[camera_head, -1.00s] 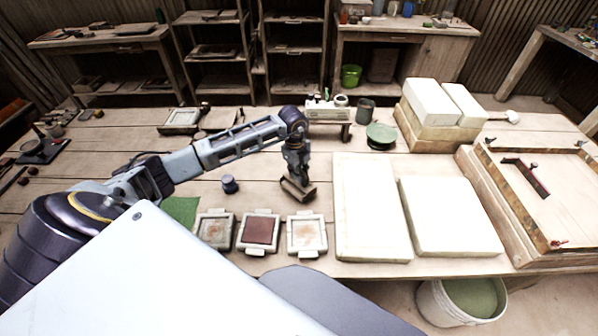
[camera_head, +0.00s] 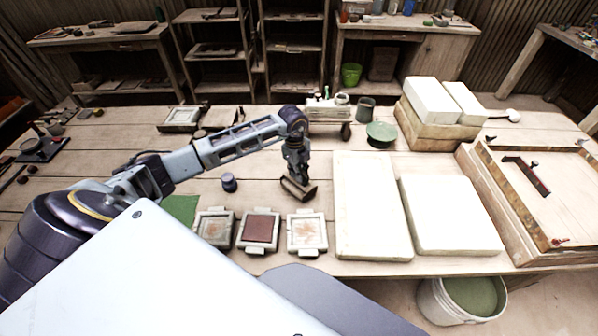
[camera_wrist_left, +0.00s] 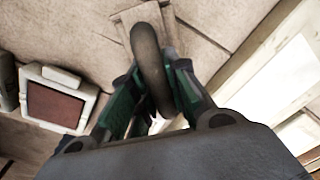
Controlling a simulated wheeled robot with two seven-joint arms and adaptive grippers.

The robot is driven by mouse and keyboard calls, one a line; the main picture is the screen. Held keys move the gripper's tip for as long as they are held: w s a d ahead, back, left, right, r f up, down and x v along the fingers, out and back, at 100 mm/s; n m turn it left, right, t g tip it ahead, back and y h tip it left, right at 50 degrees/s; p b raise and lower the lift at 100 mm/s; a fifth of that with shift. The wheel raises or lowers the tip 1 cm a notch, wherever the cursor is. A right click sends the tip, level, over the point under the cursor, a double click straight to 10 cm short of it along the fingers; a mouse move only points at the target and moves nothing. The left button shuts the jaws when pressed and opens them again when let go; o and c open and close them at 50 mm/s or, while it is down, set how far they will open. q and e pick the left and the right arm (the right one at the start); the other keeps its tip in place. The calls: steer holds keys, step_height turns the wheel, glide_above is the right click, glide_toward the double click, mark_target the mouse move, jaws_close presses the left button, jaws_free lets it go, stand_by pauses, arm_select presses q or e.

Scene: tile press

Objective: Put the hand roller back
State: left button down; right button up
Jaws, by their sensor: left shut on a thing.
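My left gripper (camera_head: 297,172) reaches over the middle of the table, behind the square moulds. It is shut on the hand roller (camera_head: 299,188), a small tan and dark tool. In the left wrist view the green-padded fingers (camera_wrist_left: 150,98) close around its dark, rounded handle (camera_wrist_left: 148,55). A pale tan part shows beyond the handle. I cannot tell whether the roller touches the table. My right gripper is not in view.
Three square moulds (camera_head: 259,231) sit in front of the roller; the middle one holds reddish-brown clay. Big white slabs (camera_head: 372,207) lie to the right. A small stand (camera_head: 328,129) and green round pot (camera_head: 381,131) are behind. A dark blue jar (camera_head: 229,183) stands left.

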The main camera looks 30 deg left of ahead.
arm_select(q)
steer(key=shift+f, duration=0.25)
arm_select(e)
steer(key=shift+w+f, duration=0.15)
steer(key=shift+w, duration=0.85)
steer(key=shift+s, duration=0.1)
arm_select(q)
steer(key=shift+f+b, duration=0.25)
steer(key=shift+b, duration=0.05)
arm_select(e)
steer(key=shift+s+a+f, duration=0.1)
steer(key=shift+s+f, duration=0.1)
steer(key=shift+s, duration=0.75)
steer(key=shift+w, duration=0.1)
